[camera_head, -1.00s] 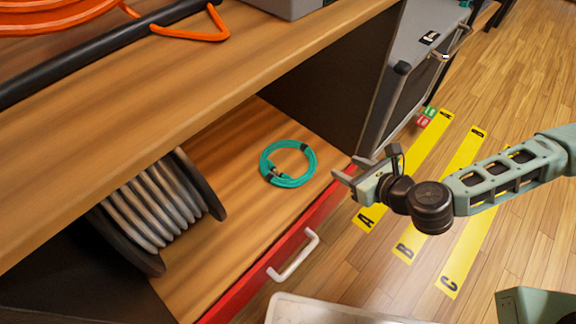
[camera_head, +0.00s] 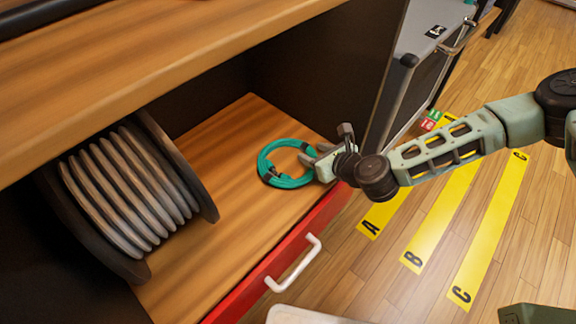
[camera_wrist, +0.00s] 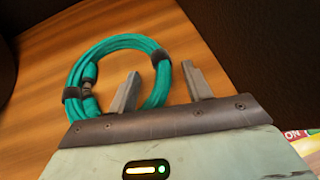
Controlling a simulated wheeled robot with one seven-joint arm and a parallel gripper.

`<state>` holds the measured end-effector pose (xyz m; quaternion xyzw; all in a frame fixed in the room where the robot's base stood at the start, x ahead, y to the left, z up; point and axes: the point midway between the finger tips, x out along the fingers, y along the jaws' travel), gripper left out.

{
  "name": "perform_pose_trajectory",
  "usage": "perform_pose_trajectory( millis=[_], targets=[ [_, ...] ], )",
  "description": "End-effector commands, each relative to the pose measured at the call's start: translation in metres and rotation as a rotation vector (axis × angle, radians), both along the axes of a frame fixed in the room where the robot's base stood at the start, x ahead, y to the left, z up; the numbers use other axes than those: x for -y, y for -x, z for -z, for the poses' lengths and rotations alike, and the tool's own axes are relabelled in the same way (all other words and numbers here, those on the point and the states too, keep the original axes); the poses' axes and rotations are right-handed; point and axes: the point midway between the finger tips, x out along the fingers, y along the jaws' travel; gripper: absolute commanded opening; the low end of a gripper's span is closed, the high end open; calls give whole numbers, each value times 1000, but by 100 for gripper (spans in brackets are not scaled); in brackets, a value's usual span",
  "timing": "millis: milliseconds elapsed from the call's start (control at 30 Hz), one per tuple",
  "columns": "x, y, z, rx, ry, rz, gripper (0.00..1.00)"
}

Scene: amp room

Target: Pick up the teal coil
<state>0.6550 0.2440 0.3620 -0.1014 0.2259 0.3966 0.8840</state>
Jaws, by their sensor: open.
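The teal coil (camera_head: 264,164) lies flat on the wooden shelf inside the cabinet, near its red front edge. Dark ties hold its loops together. My gripper (camera_head: 306,154) reaches in from the right, at the coil's right side. In the wrist view, the open fingers (camera_wrist: 160,88) point toward the coil (camera_wrist: 112,43). The right part of the ring passes between the two fingers, and the left finger overlaps the inside of the ring. I cannot tell whether the fingers touch it.
A large cable reel (camera_head: 125,190) stands on the shelf to the left. The upper wooden board (camera_head: 150,90) overhangs the shelf. The red front edge (camera_head: 285,255) carries a white handle (camera_head: 294,264). A grey case (camera_head: 415,90) stands to the right. Yellow strips mark the floor.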

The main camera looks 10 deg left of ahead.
Motion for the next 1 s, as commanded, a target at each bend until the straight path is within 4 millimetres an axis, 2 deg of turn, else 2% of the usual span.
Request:
perform_pose_trajectory(
  millis=[100,333,367,533,867,1000],
  targets=[
    [-7,-6,5,2,0,0,50],
    [-8,-7,4,0,0,0,50],
    [-8,-7,5,0,0,0,47],
    [-7,-7,5,0,0,0,0],
    [-6,-7,5,0,1,2,0],
    [-6,-7,-8,0,0,2,0]
  ],
)
